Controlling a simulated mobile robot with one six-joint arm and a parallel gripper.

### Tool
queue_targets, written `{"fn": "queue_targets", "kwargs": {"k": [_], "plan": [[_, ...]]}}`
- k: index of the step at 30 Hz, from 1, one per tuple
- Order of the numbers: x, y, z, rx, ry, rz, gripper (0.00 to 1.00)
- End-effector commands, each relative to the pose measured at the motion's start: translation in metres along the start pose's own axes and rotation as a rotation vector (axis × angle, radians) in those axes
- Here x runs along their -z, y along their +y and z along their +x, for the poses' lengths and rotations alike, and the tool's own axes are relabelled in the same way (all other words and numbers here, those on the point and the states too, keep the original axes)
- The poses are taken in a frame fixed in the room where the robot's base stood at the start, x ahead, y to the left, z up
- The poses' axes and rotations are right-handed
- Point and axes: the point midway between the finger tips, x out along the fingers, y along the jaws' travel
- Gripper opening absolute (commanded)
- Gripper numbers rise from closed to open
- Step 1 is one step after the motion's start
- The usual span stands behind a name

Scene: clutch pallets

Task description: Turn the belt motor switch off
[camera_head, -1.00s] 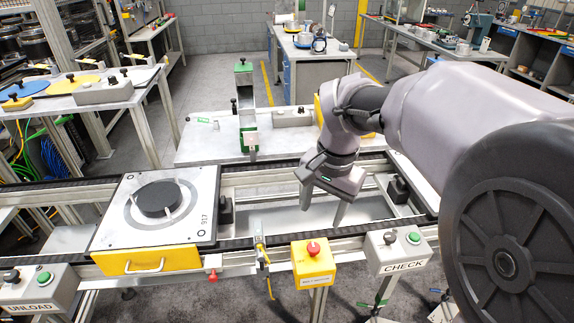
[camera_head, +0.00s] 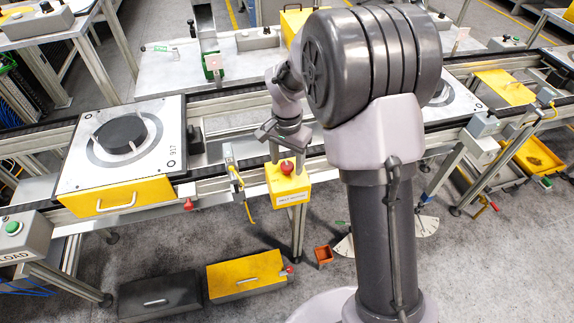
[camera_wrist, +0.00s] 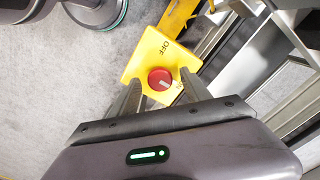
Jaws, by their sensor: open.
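The belt motor switch is a yellow box (camera_head: 290,190) with a red knob (camera_head: 287,168) on top, on a post at the front of the conveyor. In the wrist view the yellow face (camera_wrist: 143,62) reads OFF at its far end; other lettering is partly hidden by a finger. The red knob (camera_wrist: 160,79) has a pale mark that seems to point away from OFF, towards that lettering. My gripper (camera_head: 288,155) is open, just above the switch. In the wrist view its two fingers (camera_wrist: 161,84) stand on either side of the knob; I cannot tell whether they touch it.
A pallet (camera_head: 70,180) with a black disc lies on the conveyor to the left. A thin post with a yellow cable (camera_head: 232,165) stands just left of the switch. A black box and a yellow box (camera_head: 245,273) sit on the floor below.

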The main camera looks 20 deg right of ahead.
Motion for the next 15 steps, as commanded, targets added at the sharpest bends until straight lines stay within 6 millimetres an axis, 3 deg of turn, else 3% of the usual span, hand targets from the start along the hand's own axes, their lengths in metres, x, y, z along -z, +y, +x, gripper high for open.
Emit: {"fn": "queue_targets", "kwargs": {"k": [9, 15], "plan": [[0.0001, -0.0001, 0.0033, 0.001, 0.001, 0.000, 0.54], [0.0001, -0.0001, 0.0031, 0.001, 0.001, 0.000, 0.15]]}}
